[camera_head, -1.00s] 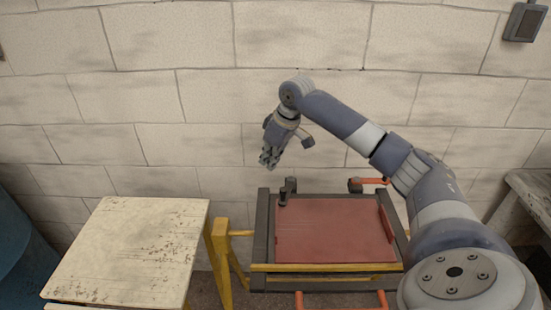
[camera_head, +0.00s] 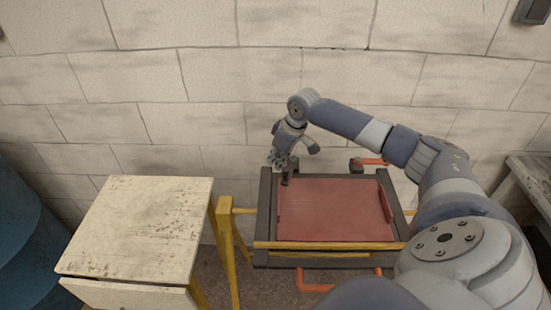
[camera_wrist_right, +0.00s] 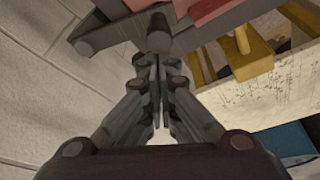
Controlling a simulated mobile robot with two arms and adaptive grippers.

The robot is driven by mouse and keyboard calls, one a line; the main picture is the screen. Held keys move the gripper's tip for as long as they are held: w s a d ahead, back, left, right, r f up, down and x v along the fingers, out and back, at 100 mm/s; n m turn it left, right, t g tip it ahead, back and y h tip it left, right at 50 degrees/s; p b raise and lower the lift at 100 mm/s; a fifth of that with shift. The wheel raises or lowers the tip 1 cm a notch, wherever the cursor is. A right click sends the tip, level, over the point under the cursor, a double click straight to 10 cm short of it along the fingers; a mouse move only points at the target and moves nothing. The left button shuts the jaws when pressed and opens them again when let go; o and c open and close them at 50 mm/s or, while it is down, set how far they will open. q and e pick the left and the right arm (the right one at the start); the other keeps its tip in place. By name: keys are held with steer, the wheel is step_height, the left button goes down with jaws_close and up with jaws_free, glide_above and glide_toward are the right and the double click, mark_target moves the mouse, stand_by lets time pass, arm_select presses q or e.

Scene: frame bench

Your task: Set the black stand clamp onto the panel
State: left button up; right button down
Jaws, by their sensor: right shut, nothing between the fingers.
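The red panel (camera_head: 335,210) lies flat in a dark grey frame (camera_head: 264,215). The black stand clamp (camera_head: 285,180) is at the panel's back left corner, partly hidden by my right gripper (camera_head: 280,165) in the head view. This gripper points down, just above the clamp, and its fingers are shut and empty. In the right wrist view the shut fingertips (camera_wrist_right: 156,65) are close to a dark round part, apparently the clamp (camera_wrist_right: 159,33); I cannot tell whether they touch. A strip of the panel (camera_wrist_right: 208,10) shows there too. My left gripper is out of view.
A second dark clamp with an orange handle (camera_head: 374,161) is at the frame's back right. A yellow rail (camera_head: 330,245) crosses the frame's front. A worn pale table (camera_head: 140,225) stands to the left, and a block wall (camera_head: 200,75) rises behind.

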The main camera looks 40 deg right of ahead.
mark_target(284, 168)
steer(key=shift+s+r, duration=0.15)
steer(key=shift+s+n+p, duration=0.2)
steer(key=shift+n+p, duration=0.1)
steer(key=shift+p, duration=0.2)
steer(key=shift+s+d+r+n+y+p, duration=0.1)
steer(key=shift+s+d+n+y+p, duration=0.2)
steer(key=shift+s+n+p, duration=0.5)
steer(key=shift+p, duration=0.55)
steer(key=shift+s+d, duration=0.3)
steer(key=shift+s, duration=0.05)
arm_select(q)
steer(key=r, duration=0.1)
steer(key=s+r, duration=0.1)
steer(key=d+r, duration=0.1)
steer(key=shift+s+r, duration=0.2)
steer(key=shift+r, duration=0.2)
arm_select(e)
steer(key=shift+w+a+f, duration=0.1)
steer(key=shift+f, duration=0.15)
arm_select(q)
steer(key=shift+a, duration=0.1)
